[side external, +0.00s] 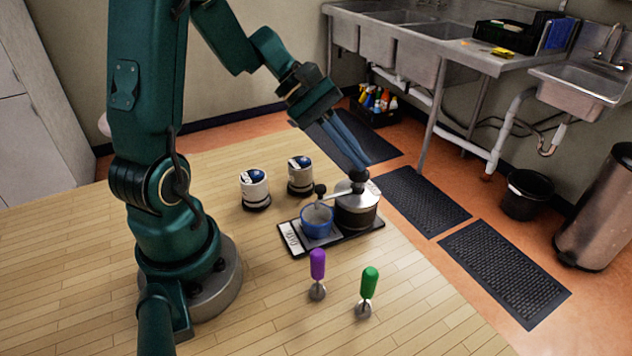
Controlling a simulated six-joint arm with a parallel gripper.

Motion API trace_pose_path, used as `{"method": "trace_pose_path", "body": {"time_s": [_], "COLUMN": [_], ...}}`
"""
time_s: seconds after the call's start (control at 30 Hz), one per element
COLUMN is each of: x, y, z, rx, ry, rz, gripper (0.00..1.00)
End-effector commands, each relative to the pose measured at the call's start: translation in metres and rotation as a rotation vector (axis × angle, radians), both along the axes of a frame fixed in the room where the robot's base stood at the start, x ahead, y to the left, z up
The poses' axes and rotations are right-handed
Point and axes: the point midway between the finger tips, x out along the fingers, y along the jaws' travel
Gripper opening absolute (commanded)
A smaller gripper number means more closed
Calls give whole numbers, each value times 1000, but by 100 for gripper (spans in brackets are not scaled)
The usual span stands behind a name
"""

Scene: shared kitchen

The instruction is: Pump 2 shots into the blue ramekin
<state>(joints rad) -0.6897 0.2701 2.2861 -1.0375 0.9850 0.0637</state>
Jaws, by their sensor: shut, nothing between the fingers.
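The blue ramekin (317,228) stands upright on a dark tray (337,243) with a white label strip at its left end. Right beside it on the tray is a metal pump dispenser (356,212) with a dark base and a round black knob on top. A thin spout with a dark ball at its end reaches left from the dispenser over the ramekin. My gripper (361,166) is shut and empty, with its fingers slanting down to just above the dispenser's top. I cannot tell whether the fingertips touch the knob. The ramekin's contents are not clear.
Two white and blue canisters (255,190) (300,177) stand behind and left of the tray. A purple-handled tool (317,268) and a green-handled tool (368,287) stand in front. Floor mats and sinks lie beyond.

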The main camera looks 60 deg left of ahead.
Motion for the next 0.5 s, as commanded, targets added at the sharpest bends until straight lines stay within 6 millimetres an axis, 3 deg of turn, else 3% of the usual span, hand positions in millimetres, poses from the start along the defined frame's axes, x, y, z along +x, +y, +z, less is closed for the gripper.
{"method": "trace_pose_path", "body": {"time_s": [0.5], "x": [0], "y": [0], "z": [-6], "rx": [1], "ry": [1], "rz": [0], "gripper": [0]}}
